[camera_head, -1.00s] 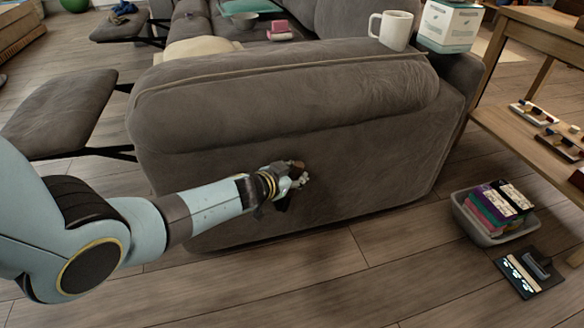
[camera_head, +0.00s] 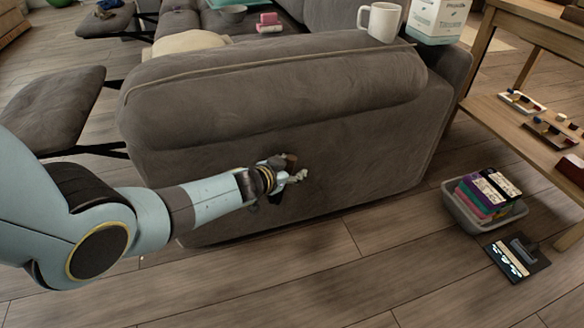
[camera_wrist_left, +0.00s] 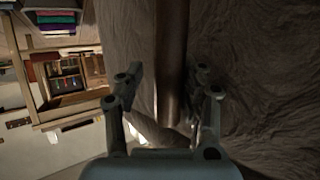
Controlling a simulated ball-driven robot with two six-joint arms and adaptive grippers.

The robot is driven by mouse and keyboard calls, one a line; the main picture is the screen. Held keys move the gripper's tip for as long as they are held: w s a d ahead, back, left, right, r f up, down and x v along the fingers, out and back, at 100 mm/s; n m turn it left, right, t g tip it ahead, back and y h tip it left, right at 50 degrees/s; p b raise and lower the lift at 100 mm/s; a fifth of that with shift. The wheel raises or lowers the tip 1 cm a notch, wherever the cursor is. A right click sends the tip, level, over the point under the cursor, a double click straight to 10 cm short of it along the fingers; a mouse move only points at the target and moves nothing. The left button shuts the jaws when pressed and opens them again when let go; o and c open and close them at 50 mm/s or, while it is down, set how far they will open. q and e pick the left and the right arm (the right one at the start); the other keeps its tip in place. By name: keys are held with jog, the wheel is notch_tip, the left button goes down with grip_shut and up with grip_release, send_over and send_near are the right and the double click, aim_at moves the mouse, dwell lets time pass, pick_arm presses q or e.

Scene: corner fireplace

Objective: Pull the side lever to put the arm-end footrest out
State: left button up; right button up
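The grey sofa arm (camera_head: 230,185) fills the middle of the head view. My left gripper (camera_head: 294,170) is at its outer side panel, with a small brown piece, possibly the side lever (camera_head: 291,157), at the fingers. In the left wrist view my left gripper (camera_wrist_left: 165,85) has its fingers apart. A smooth dark upright strip (camera_wrist_left: 172,60) shows between or beyond them; I cannot tell whether it is the lever or whether they touch it. A grey footrest pad (camera_head: 55,105) stands out on dark metal arms at the left. My right gripper is not in view.
A white mug (camera_head: 379,22) and a white carton (camera_head: 436,18) stand on the sofa arm. A grey basket (camera_head: 455,211) of colourful items and a dark tray (camera_head: 518,258) are on the floor at right, near a wooden table (camera_head: 515,115). Floor in front is clear.

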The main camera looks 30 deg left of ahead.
pick_arm(q)
jog(key=shift+v, duration=6)
